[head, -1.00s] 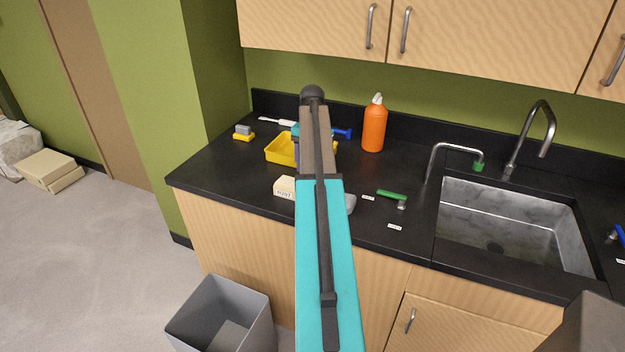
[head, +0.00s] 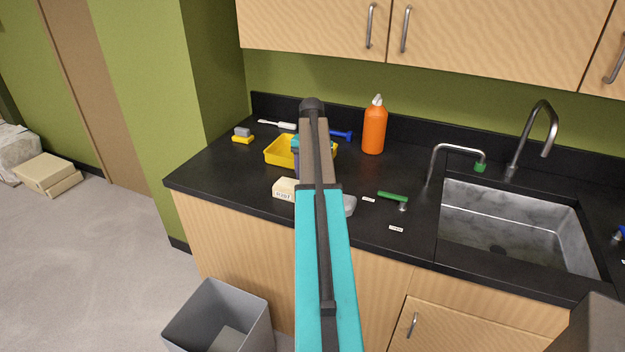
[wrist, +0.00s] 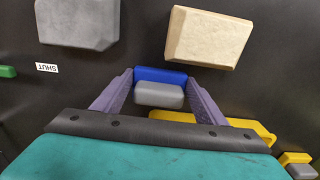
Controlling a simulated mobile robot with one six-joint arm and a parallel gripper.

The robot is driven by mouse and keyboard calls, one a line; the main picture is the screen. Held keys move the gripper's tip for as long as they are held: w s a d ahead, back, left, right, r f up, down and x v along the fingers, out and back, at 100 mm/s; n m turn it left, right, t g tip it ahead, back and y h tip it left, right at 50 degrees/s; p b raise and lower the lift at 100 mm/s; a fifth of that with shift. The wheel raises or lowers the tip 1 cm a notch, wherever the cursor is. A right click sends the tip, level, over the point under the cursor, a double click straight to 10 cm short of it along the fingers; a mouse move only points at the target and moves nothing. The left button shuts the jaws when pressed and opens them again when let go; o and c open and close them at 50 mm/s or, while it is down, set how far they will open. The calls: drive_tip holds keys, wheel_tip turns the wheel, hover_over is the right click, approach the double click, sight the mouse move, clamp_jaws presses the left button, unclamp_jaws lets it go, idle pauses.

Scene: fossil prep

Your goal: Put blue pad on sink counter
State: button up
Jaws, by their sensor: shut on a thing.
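The blue pad (wrist: 160,74), with a grey block (wrist: 160,95) on it, sits between the purple fingers of my gripper (wrist: 157,88) in the wrist view. The fingers are shut on its two sides. In the head view my arm hides the pad and most of the gripper; a bit of purple finger (head: 296,162) shows beside the yellow tray. The black sink counter (head: 225,170) lies below the gripper. I cannot tell whether the pad touches it.
The yellow tray (head: 279,151), a cream block (head: 284,189) and a grey block (head: 349,205) are close by. A yellow pad (head: 242,139) lies at the left, an orange bottle (head: 374,128) at the back. A green-handled tool (head: 392,196) lies left of the sink (head: 515,222). The front-left counter is clear.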

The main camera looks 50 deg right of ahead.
drive_tip(key=o, duration=1.3)
drive_tip(key=shift+f, duration=0.1)
drive_tip(key=shift+r+p, duration=3.6)
drive_tip(key=shift+r, duration=2.55)
